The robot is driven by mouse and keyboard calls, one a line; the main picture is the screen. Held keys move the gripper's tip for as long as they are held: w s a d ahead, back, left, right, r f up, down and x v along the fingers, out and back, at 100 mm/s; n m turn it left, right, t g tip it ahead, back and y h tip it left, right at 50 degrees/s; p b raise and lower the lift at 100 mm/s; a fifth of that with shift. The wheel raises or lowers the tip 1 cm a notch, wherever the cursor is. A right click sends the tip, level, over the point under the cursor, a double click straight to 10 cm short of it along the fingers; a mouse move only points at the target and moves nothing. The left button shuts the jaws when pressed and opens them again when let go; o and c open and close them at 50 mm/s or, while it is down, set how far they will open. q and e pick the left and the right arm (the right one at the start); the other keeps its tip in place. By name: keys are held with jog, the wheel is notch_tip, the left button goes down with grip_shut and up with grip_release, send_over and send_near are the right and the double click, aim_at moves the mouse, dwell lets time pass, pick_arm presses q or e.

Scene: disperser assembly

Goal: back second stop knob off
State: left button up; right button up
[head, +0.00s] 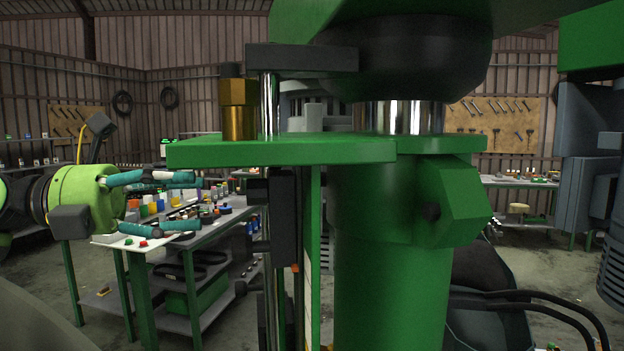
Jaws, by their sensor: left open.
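My left gripper (190,208) comes in from the left with its teal fingers apart and nothing between them. It is left of the green machine (390,280), with a visible gap between them in the picture. On the machine's left side, two small dark knob-like parts stick out to the left of a black upright block (286,215): an upper one (257,190) and a lower one (260,248). I cannot tell for certain which is the second stop knob. My right gripper is not in view.
A green plate (280,152) juts left from the column, carrying a brass hex fitting (238,108) and a steel rod (268,100). A workbench (225,228) with bottles and small parts stands behind my left gripper. Black cables (530,298) hang at the lower right.

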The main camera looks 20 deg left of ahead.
pick_arm(q)
jog(key=p, duration=0.4)
send_over(238, 236)
jog(key=shift+m, duration=0.4)
jog(key=shift+f, duration=0.1)
grip_shut()
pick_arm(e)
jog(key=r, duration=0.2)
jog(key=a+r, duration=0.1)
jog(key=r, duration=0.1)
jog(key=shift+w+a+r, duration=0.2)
